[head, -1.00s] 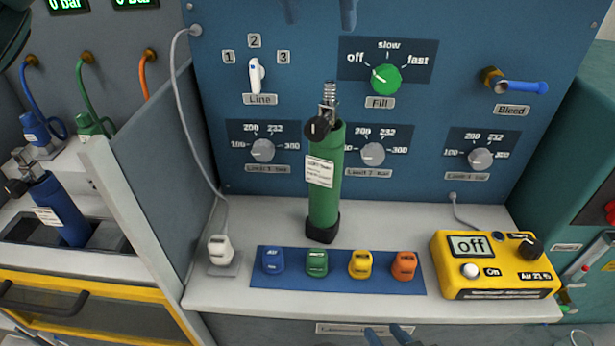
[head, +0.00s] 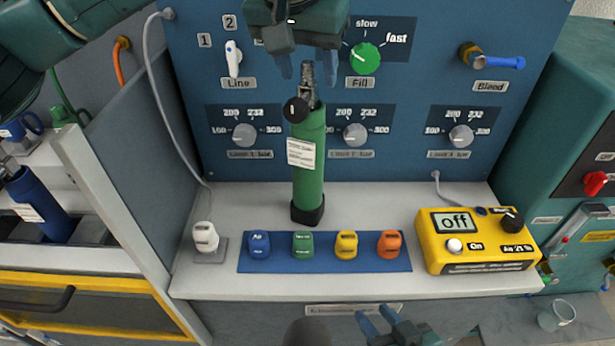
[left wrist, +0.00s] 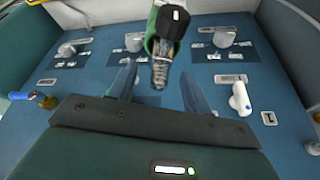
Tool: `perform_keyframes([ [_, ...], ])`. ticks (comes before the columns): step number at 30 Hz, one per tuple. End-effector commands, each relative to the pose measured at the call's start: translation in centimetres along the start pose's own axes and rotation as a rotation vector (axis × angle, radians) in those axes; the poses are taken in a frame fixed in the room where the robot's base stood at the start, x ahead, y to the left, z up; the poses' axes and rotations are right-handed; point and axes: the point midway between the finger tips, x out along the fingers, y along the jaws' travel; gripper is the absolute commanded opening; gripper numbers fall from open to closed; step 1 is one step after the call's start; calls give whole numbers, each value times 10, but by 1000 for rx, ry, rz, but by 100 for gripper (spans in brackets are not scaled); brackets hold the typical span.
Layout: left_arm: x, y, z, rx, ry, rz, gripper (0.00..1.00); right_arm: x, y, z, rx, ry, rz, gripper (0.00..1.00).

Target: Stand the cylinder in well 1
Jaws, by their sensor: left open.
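The green cylinder (head: 309,185) with a black foot, white label and metal valve stands upright on the white bench. My left gripper (head: 308,70) is open just above it, its fingers either side of the valve top. In the left wrist view, the valve (left wrist: 160,68) shows between the parted fingers (left wrist: 160,88), with no visible grip on it. A blue cylinder (head: 37,208) sits tilted in the dark rack (head: 68,232) at the left; most of that rack is hidden or out of view, and I cannot read any well number. My right gripper (head: 378,316) is open and empty at the bottom edge.
A blue mat (head: 325,266) with several coloured caps lies in front of the cylinder, a white cap (head: 205,238) to its left. A yellow analyser (head: 478,241) stands right. A grey partition (head: 110,190) separates bench and rack. The blue panel (head: 400,175) with knobs rises behind.

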Motion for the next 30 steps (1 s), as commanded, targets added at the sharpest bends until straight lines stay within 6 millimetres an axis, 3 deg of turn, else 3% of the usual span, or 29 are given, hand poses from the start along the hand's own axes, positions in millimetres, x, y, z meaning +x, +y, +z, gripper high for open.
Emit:
perform_keyframes([
  [8, 5, 0, 0, 1, 1, 0, 48, 0, 0, -1, 0, 1, 0, 36],
  [25, 5, 0, 0, 1, 1, 0, 2, 0, -1, -1, 1, 3, -1, 36],
  [30, 5, 0, 0, 0, 1, 0, 0, 1, -1, -1, 1, 3, -1, 36],
])
